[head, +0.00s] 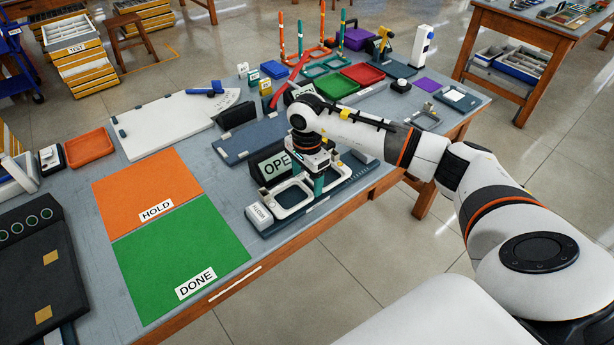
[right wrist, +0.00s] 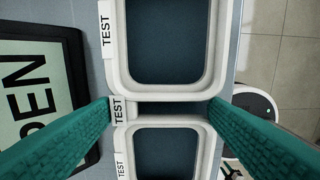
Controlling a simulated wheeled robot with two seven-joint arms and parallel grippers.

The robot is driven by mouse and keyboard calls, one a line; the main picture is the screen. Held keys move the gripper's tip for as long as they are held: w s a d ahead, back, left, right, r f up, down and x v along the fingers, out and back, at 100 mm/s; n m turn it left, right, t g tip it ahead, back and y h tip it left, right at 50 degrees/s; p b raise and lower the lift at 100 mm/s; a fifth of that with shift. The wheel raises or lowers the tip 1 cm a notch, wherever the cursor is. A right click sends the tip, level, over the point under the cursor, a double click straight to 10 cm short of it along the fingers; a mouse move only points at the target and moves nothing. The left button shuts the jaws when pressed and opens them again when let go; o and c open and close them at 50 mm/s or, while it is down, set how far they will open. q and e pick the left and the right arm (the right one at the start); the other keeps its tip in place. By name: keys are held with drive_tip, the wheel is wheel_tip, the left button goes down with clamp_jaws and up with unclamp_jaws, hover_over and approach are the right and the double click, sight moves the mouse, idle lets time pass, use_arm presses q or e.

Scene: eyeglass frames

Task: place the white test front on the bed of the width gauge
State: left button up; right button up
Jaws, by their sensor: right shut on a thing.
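The white test front (head: 281,212) has two large rounded openings and TEST labels. In the right wrist view its bridge (right wrist: 165,106) lies between the teal fingers of my right gripper (right wrist: 160,104). My right gripper (head: 311,185) points down from above and is shut on the front. The width gauge (head: 345,187) is a dark blue-grey base with a white lettered block (head: 259,216) at its near left end. The front is over the gauge's bed, lengthwise along it. I cannot tell whether it touches the bed. My left gripper is not in view.
An OPEN sign (head: 272,166) stands close behind the gauge. The orange HOLD mat (head: 145,190) and green DONE mat (head: 180,250) lie flat to the left. Trays (head: 362,74) and upright posts stand farther back. The table's front edge is close beside the gauge.

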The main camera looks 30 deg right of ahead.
drive_tip(key=shift+f+b, duration=0.55)
drive_tip(key=shift+f, duration=0.1)
drive_tip(key=shift+r, duration=0.1)
drive_tip(key=o, duration=1.1)
drive_tip(key=shift+c, duration=0.2)
drive_tip(key=shift+r, duration=0.1)
wheel_tip(320, 180, up, 12)
